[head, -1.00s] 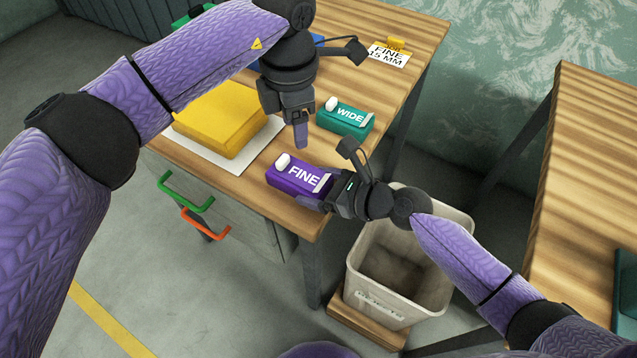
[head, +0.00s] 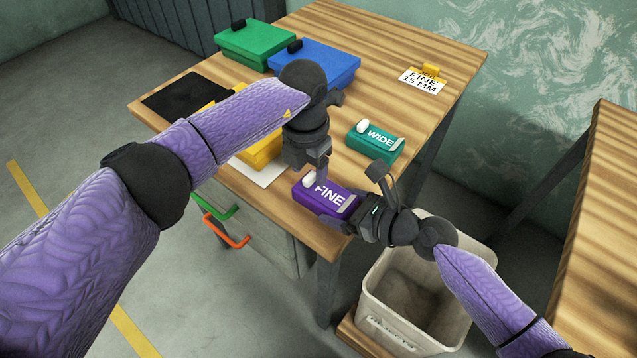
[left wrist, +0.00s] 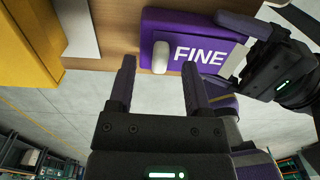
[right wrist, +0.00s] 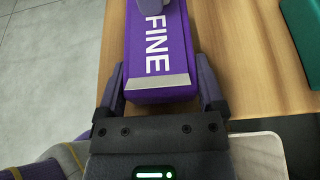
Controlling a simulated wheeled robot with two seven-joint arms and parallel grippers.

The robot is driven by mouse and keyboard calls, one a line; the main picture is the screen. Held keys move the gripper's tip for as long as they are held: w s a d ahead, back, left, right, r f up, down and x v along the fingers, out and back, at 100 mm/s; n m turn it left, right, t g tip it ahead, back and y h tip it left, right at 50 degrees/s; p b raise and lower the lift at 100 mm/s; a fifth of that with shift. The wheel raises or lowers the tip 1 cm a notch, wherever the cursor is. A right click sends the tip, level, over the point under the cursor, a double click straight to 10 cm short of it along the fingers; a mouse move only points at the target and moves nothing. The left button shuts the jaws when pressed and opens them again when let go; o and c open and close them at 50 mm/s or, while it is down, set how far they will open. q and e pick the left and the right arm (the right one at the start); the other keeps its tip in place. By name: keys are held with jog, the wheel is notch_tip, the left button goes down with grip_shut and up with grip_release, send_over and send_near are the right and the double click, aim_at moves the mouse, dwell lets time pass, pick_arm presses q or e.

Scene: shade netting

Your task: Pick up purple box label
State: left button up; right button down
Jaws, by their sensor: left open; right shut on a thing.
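The purple box (head: 309,197) marked FINE lies at the table's front corner. It has a white rounded tab at its left end and a pale strip at its right end. My right gripper (right wrist: 160,72) is shut on the strip end, one finger along each side of the box. My left gripper (head: 320,172) is open and empty, just above and beside the tab end, and partly covers the box in the head view. In the left wrist view the box (left wrist: 161,28) and its white tab (left wrist: 160,57) show just beyond the open fingers (left wrist: 158,75).
A teal box (head: 372,148) marked WIDE stands behind. A yellow box (head: 262,153) on a white sheet is left, partly behind my left arm. Green (head: 254,42) and blue (head: 335,62) boxes stand farther back. A beige bin (head: 375,310) is below the table's right edge.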

aim_at(310, 175)
pick_arm(q)
jog(key=shift+f, duration=0.7)
grip_shut()
notch_tip(310, 175, up, 10)
pick_arm(e)
grip_release()
